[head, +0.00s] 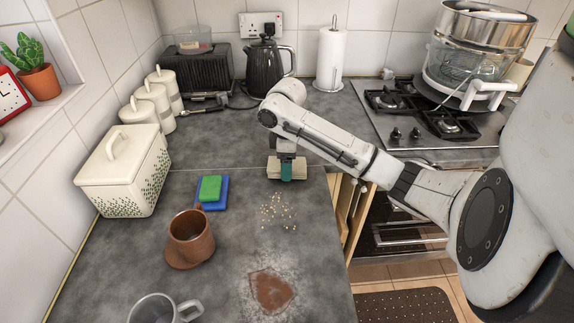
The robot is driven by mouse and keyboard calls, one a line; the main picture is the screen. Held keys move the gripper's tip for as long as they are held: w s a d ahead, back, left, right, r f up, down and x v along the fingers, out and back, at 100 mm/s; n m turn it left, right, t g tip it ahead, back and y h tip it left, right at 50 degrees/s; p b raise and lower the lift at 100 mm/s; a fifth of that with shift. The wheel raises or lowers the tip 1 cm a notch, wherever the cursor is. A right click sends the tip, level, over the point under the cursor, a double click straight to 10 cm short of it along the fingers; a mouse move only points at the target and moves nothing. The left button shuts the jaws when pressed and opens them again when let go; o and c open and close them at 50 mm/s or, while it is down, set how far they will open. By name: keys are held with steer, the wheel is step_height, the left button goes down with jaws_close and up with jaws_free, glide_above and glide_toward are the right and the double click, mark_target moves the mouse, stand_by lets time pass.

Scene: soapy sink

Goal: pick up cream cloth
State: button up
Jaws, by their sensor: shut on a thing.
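The cream cloth (273,168) shows as a small pale folded piece at my gripper, near the right edge of the grey worktop. My gripper (287,172) points down and is shut on the cloth, with a teal part in front of the cloth's middle. The cloth sticks out on both sides of the jaws. The fingertips are small and partly hidden, and I cannot tell whether the cloth still touches the worktop.
Crumbs (276,211) and a brown spill with white powder (271,290) lie on the worktop (225,270). A green and blue sponge pair (211,189), a brown mug (191,236) and a bread bin (125,172) stand left. A hob (420,118) is at right.

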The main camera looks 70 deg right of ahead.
steer(key=shift+r, duration=0.4)
steer(key=s+a+r+p, duration=0.1)
steer(key=s+a+r, duration=0.7)
steer(key=s+r, duration=0.3)
steer(key=shift+s+a+r, duration=0.15)
steer(key=shift+r, duration=0.2)
